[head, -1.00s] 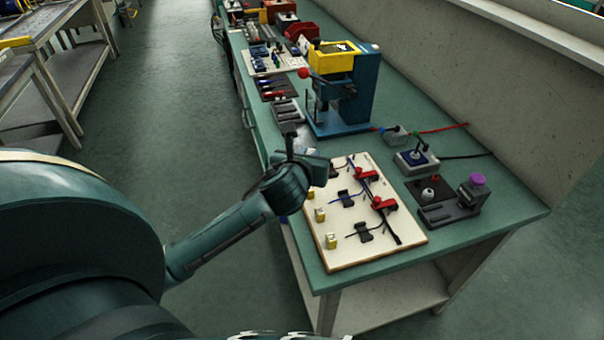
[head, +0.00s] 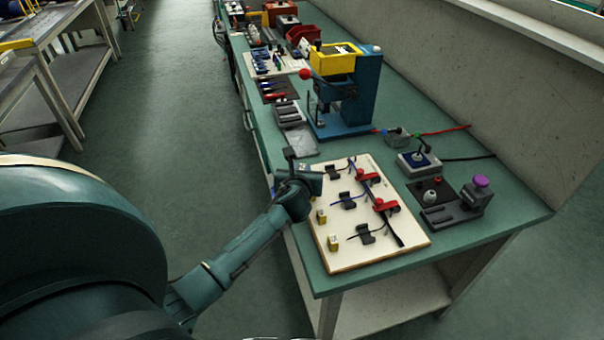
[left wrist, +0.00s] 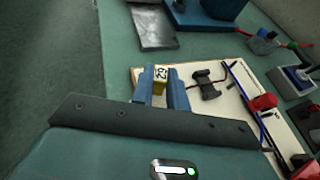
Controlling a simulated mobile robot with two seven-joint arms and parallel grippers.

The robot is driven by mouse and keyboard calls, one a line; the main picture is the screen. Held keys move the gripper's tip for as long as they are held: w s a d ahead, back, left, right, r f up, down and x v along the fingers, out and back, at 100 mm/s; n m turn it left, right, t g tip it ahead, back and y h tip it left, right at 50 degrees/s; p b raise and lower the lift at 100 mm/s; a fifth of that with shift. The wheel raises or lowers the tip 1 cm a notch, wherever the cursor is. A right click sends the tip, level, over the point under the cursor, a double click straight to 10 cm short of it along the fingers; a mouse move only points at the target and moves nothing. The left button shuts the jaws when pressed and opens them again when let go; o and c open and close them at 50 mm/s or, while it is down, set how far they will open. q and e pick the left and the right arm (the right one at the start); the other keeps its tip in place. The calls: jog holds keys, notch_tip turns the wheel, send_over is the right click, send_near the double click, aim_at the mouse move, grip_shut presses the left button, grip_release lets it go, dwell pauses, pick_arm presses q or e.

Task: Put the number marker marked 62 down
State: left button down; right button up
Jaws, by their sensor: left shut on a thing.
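My left gripper (head: 306,180) is at the upper-left edge of the cream board (head: 385,255). In the left wrist view its blue fingers (left wrist: 161,88) are shut on a small yellow number marker (left wrist: 160,76). The marker's white label carries dark digits, seen turned, that look like 62. It is at the board's left corner; I cannot tell whether its underside touches the board. Two other yellow markers, a middle one (head: 321,216) and a near one (head: 333,243), stand along the board's left edge. My right gripper is not in view.
Black clips, including a near one (head: 362,234), red-topped parts (head: 384,205) and cables are on the board. A blue press (head: 350,95) with a yellow top stands behind. A grey tray (head: 298,140) lies beyond the gripper. A dark fixture (head: 455,205) stands right of the board.

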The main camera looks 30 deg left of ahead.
pick_arm(q)
jog(key=shift+f, duration=0.35)
jog(key=shift+r, duration=0.1)
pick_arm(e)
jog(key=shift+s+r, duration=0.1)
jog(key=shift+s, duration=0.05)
pick_arm(q)
jog(key=c, duration=1.4)
grip_release()
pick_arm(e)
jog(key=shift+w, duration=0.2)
pick_arm(q)
jog(key=shift+s+d+r, duration=0.1)
jog(key=shift+s, duration=0.1)
jog(key=p+v, duration=0.1)
jog(key=v, duration=1)
jog(key=shift+s+d, duration=0.15)
jog(key=shift+s, duration=0.05)
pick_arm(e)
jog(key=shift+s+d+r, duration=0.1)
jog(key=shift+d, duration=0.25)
